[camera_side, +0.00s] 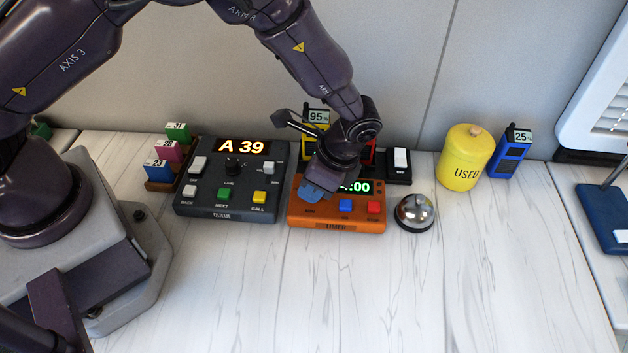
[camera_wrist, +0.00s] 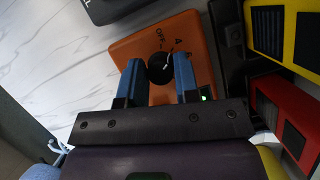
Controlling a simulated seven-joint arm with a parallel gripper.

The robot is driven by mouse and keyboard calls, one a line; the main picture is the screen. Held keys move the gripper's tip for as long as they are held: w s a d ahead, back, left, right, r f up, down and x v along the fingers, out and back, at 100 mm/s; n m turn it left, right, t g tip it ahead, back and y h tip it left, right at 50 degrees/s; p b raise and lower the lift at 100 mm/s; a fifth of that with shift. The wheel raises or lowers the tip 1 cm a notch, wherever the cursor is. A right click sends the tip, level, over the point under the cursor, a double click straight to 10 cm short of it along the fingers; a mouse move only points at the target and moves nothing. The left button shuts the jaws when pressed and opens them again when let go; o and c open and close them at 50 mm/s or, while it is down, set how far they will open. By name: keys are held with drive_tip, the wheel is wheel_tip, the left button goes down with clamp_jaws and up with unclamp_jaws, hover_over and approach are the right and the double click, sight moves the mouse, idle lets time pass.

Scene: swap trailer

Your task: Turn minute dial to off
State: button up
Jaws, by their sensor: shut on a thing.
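The orange timer box (camera_side: 336,222) stands on the counter, with TIMER on its front edge. Its green display (camera_side: 357,187) is partly hidden by my wrist, with ":00" readable. In the wrist view, the black minute dial (camera_wrist: 160,68) sits on the orange face, beside the word OFF. A light mark on the dial appears to point to one side of OFF, but it is too small to read exactly. My gripper (camera_wrist: 159,75) has its blue fingers on either side of the dial, shut on it. In the side view, my gripper (camera_side: 312,190) hides the dial.
A grey queue box (camera_side: 228,190) showing A 39 stands close on the left. A silver bell (camera_side: 414,212) and a black switch box (camera_side: 399,166) are at the right. Yellow and red devices stand behind the timer. A yellow USED canister (camera_side: 465,160) is farther right. The front counter is clear.

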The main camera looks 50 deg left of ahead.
drive_tip(key=shift+n, duration=0.3)
drive_tip(key=shift+w+n+g+h, duration=0.1)
drive_tip(key=shift+n+g+h, duration=0.45)
drive_tip(key=shift+n, duration=0.65)
drive_tip(key=shift+n+g+h, duration=0.25)
drive_tip(key=shift+n+h, duration=0.3)
drive_tip(key=shift+n, duration=1.35)
drive_tip(key=o, duration=0.9)
drive_tip(key=shift+c, duration=0.2)
drive_tip(key=v, duration=1.3)
drive_tip(key=shift+w+a, duration=0.1)
drive_tip(key=shift+a, duration=0.05)
